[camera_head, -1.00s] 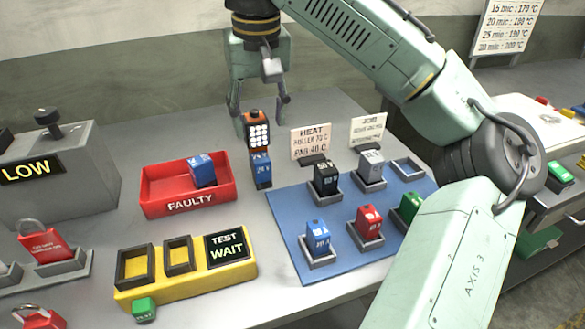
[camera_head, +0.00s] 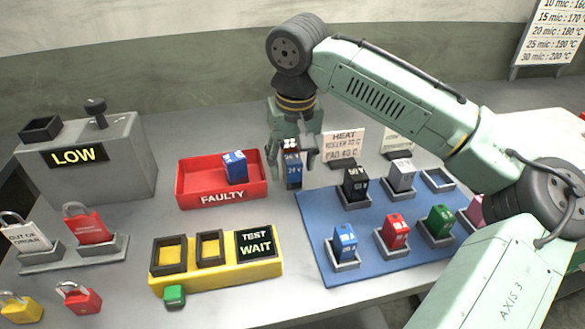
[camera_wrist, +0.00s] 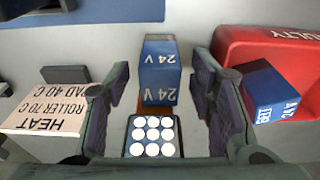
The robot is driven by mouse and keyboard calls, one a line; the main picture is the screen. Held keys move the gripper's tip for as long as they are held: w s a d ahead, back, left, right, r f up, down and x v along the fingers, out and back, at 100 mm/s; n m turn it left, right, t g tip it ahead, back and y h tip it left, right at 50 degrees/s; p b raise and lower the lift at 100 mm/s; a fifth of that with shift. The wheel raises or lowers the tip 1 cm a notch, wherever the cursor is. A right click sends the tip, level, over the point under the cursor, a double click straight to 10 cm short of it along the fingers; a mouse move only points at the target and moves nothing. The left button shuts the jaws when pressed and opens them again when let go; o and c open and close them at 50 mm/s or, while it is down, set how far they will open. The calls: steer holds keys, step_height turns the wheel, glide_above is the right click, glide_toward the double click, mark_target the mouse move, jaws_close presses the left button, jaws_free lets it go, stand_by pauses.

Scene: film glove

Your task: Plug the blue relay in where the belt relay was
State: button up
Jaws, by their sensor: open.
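A blue relay (camera_head: 293,182) marked 24 V stands on the table, right of the red FAULTY tray (camera_head: 222,197). My gripper (camera_head: 292,165) is open around its upper part. In the wrist view this relay (camera_wrist: 160,70) shows between the spread fingers, with a gap at each side. A second blue relay (camera_head: 235,167) leans in the FAULTY tray; the wrist view shows BELT on this relay (camera_wrist: 264,92). A third blue relay (camera_head: 345,243) sits in a front socket of the blue mat (camera_head: 318,212). An empty socket (camera_head: 438,181) is at the mat's back right.
A dark block with white dots (camera_wrist: 152,136) is close behind the standing relay. HEAT sign (camera_head: 343,145) stands right of my gripper. Black, white, red and green relays fill other mat sockets. The yellow tester (camera_head: 217,272) has two empty slots and reads WAIT.

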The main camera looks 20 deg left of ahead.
jaws_close()
stand_by(0.6)
